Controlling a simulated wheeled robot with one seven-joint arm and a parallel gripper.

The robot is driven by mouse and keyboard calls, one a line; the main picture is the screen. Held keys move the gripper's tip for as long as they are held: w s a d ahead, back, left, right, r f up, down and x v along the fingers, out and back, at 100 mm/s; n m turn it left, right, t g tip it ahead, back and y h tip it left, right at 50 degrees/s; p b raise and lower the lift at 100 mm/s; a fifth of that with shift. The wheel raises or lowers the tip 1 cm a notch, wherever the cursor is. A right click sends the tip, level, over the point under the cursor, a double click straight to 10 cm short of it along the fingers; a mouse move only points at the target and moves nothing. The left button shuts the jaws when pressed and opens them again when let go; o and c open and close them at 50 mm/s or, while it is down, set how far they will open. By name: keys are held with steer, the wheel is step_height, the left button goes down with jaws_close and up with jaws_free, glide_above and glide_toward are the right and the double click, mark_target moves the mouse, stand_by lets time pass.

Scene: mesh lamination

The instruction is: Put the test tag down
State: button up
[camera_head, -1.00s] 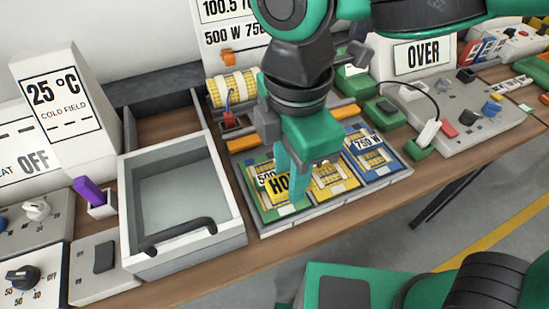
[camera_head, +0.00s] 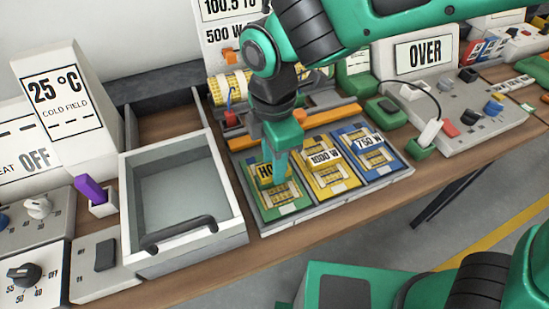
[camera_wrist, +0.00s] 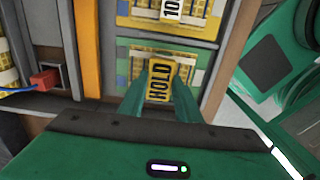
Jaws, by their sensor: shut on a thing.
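The test tag appears to be the yellow tag lettered HOLD (camera_head: 264,171), which also shows in the wrist view (camera_wrist: 160,82). My gripper (camera_head: 274,178) is shut on it, with one green finger on each side of the tag in the wrist view. The tag is over the upper part of the green card (camera_head: 283,206), the left one of three cards in a grey tray (camera_head: 262,228). I cannot tell whether the tag touches the card. The green card's own label is hidden.
The yellow card (camera_head: 336,181) with a 1000 W label and the blue card (camera_head: 376,160) with a 750 W label lie to the right. Orange bars (camera_head: 331,115) lie behind the tray. An open drawer-like box (camera_head: 183,236) with a dark handle stands left.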

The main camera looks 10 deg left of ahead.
steer(key=shift+f, duration=0.15)
steer(key=o, duration=1)
step_height(320, 180, up, 12)
steer(key=shift+r, duration=0.15)
